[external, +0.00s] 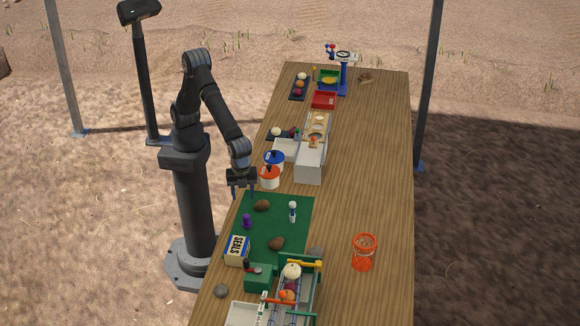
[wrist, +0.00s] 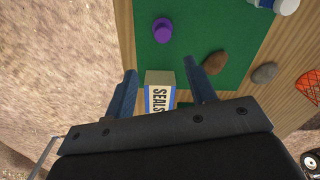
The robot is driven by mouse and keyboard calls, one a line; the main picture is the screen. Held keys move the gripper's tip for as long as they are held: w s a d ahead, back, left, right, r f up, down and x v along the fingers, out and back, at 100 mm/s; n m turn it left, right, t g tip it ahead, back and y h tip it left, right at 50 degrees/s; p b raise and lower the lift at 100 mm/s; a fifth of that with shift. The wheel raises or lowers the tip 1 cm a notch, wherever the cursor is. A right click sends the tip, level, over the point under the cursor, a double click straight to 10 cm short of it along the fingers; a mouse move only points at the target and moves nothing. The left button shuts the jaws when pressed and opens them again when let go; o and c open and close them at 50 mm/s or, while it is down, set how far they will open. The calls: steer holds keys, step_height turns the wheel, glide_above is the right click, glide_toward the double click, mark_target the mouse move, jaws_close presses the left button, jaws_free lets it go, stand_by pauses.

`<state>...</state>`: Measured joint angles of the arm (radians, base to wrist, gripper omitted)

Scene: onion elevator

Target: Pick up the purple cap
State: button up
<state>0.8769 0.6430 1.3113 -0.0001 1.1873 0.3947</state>
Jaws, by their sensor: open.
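The purple cap (external: 246,221) stands on the left part of the green mat (external: 268,229). In the wrist view the purple cap (wrist: 162,30) shows near the top, beyond my fingertips, with clear mat around it. My gripper (external: 241,192) is open and empty above the table's left edge, up and slightly left of the cap in the external view. In the wrist view my gripper (wrist: 160,68) has its two fingers spread apart, with nothing held between them.
The SEALS box (external: 237,250) stands near the cap, toward the front. Brown stones (external: 261,205) (external: 276,243) and a white bottle (external: 292,211) are on the mat. Orange (external: 270,178) and blue (external: 274,160) pots stand behind. An orange basket (external: 364,252) stands right, with bare table around it.

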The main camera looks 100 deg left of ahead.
mark_target(247, 215)
step_height(247, 215, down, 9)
steer(key=shift+a+f, duration=0.1)
steer(key=shift+f, duration=0.1)
steer(key=shift+w+a+f, duration=0.1)
steer(key=shift+a+f, duration=0.05)
steer(key=shift+f, duration=1.2)
steer(key=shift+w+a+f, duration=0.1)
steer(key=shift+a+f, duration=0.05)
steer(key=shift+f, duration=1.2)
steer(key=c, duration=0.8)
steer(key=shift+c, duration=0.2)
steer(key=shift+r, duration=0.1)
